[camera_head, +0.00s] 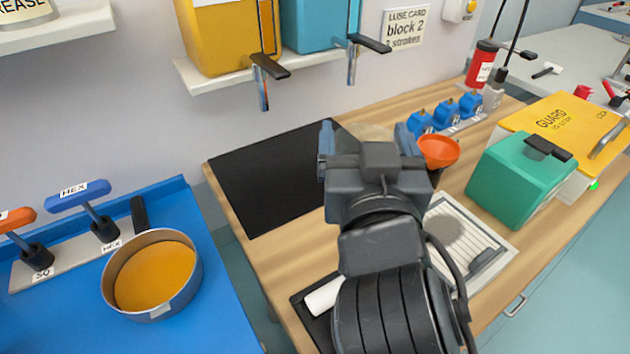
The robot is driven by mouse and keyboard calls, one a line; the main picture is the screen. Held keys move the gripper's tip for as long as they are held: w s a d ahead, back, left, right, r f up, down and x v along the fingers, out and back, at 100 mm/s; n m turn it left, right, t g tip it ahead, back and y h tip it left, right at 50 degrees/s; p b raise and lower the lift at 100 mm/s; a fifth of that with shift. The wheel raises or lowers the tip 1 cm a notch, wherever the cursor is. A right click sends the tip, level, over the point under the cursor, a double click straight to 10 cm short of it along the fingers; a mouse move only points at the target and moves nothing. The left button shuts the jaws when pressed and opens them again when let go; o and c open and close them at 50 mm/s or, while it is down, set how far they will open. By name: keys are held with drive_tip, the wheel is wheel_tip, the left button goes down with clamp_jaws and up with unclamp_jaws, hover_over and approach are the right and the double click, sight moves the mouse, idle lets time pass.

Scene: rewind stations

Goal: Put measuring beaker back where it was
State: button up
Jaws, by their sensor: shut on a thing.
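My gripper (366,135) is over the wooden bench, seen from behind, with one blue-grey finger on each side. It is shut on a pale, translucent thing, which looks like the measuring beaker (372,130). Only a sliver of its top shows between the fingers; my wrist hides the rest. I cannot tell whether its base touches anything. The black mat (275,180) lies to the left of the gripper, and the right end of the mat is hidden behind it.
An orange funnel (438,151) and blue valves (446,115) stand close on the right. A green can (520,175), yellow guard box (560,125) and drain tray (470,235) are farther right. A metal pan (152,303) sits on the blue bench at left. Dispenser levers (268,68) overhang the back.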

drive_tip(key=w+a+f, duration=0.1)
drive_tip(key=a+f, duration=0.5)
drive_tip(key=f, duration=0.1)
drive_tip(key=shift+w+f, duration=0.25)
drive_tip(key=shift+f, duration=0.1)
drive_tip(key=shift+f+b, duration=0.4)
drive_tip(key=shift+b, duration=0.1)
drive_tip(key=shift+f, duration=0.25)
drive_tip(key=o, duration=1.6)
